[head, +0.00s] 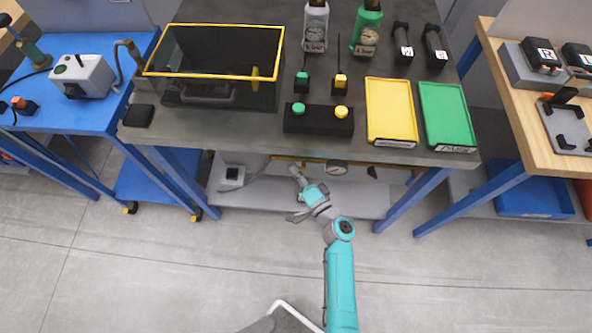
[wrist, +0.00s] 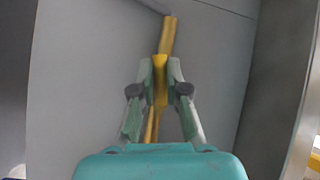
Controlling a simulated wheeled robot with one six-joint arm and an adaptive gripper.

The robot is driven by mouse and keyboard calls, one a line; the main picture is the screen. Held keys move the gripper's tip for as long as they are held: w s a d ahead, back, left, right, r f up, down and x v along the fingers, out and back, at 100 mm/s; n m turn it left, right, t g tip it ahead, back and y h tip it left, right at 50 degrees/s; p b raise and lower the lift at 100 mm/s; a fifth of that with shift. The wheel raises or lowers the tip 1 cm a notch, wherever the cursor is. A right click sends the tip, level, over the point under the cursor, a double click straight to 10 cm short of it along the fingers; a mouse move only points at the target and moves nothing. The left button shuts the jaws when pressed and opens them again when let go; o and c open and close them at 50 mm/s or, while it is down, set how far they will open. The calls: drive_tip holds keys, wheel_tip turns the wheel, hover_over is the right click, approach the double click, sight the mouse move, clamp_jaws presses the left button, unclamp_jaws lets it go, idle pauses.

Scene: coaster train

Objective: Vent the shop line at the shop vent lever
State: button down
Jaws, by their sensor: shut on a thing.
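My gripper (wrist: 160,72) is shut on a narrow yellow handle (wrist: 159,80), which I take to be the shop vent lever. One grey-green finger lies on each side of it. In the head view my gripper (head: 297,174) reaches in under the front edge of the dark workbench. The lever cannot be made out clearly there. A yellow pipe (head: 285,163) runs under the bench top, and a round gauge (head: 336,167) sits to the right of my gripper. A yellow bar (wrist: 168,36) continues above the fingertips in the wrist view.
The dark bench top (head: 225,135) is close above my gripper, and a grey lower shelf (head: 250,200) lies beneath. A grey unit (head: 233,174) stands to the left. Blue bench legs (head: 412,197) flank the space. The floor (head: 180,275) in front is clear.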

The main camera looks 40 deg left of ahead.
drive_tip(key=shift+r+m+y, duration=0.1)
drive_tip(key=shift+m+y, duration=0.2)
drive_tip(key=shift+m, duration=0.1)
drive_tip(key=c, duration=1.2)
unclamp_jaws()
drive_tip(key=v, duration=1.2)
